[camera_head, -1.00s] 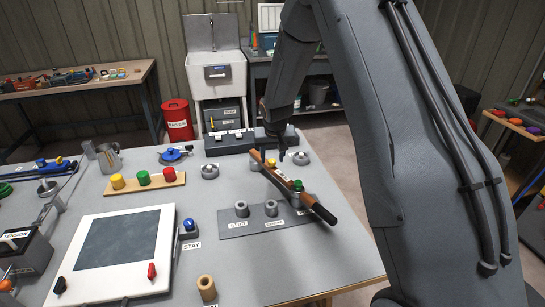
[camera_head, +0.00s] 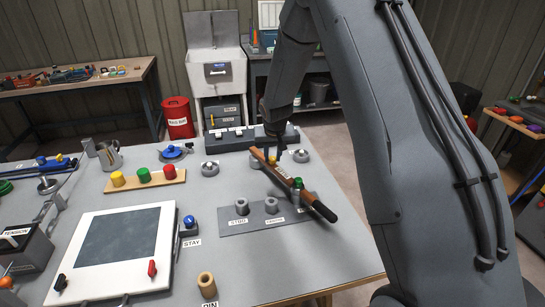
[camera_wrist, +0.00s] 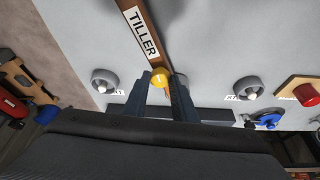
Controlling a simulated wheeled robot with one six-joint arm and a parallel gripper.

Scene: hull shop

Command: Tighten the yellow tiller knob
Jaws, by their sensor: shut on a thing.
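The tiller (camera_head: 285,180) is a long brown wooden bar with a dark grip at its near right end. It lies slantwise over the bench, and its TILLER label shows in the wrist view (camera_wrist: 142,32). The yellow tiller knob (camera_wrist: 160,77) sits at the bar's far end, between the fingertips. My gripper (camera_wrist: 164,82) is shut on this knob, with one finger on each side. In the head view my gripper (camera_head: 274,153) points down at the far end of the bar and partly hides the knob.
A grey plate (camera_head: 230,225) with upright sockets stands below the tiller. Grey rings (camera_head: 210,169) sit on the bench around it. A wooden strip (camera_head: 145,183) carries yellow, green and red knobs. A white-framed panel (camera_head: 95,285) and a tan pin (camera_head: 206,283) are nearer.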

